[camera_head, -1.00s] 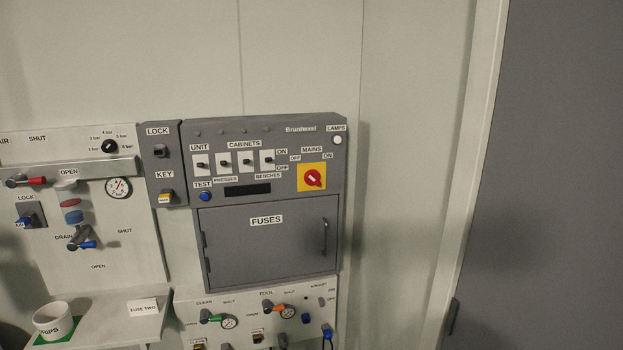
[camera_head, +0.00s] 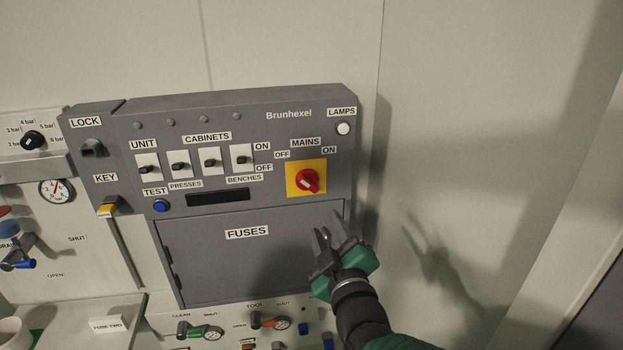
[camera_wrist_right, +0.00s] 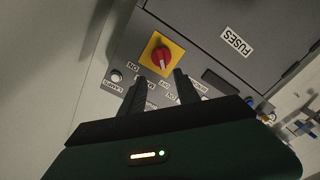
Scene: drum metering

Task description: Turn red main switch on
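The red main switch (camera_head: 307,181) is a round rotary knob on a yellow square plate (camera_head: 291,190), under the MAINS label with OFF at its left and ON at its right. Its white mark lies at a slant, and I cannot tell its exact setting. In the right wrist view the red knob (camera_wrist_right: 161,57) shows just beyond the fingertips. My right gripper (camera_head: 328,232) is open and empty, below and slightly right of the switch, in front of the fuse door's right edge. It is apart from the knob. My left gripper is not in view.
The grey panel (camera_head: 270,120) carries several small toggles, a blue TEST button (camera_head: 161,205) and a white LAMPS button (camera_head: 343,128). The FUSES door (camera_head: 235,260) is closed below. Bare wall (camera_head: 450,130) lies to the right. Valves and gauges stand at the left and below.

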